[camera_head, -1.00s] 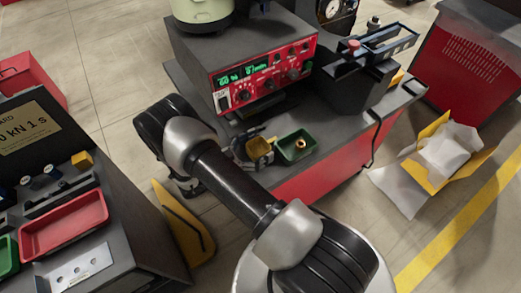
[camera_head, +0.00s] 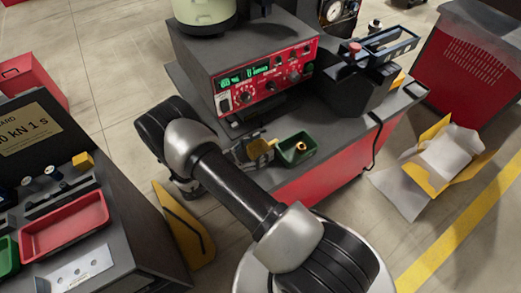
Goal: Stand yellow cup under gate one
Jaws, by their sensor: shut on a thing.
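The small yellow cup (camera_head: 258,151) is at my gripper (camera_head: 250,150), low in front of the red-fronted control unit and left of a green tray (camera_head: 284,158). My gripper is shut on the cup, but my arm and the small size hide much of the grip. The cup looks tilted toward the tray; whether it touches the bench top is unclear. I cannot make out which part is gate one.
A brass-coloured piece (camera_head: 301,147) is in the green tray. A dark slotted fixture (camera_head: 365,75) stands right. A red tray (camera_head: 64,228) lies on the left bench. An open yellow box (camera_head: 440,160) is on the floor.

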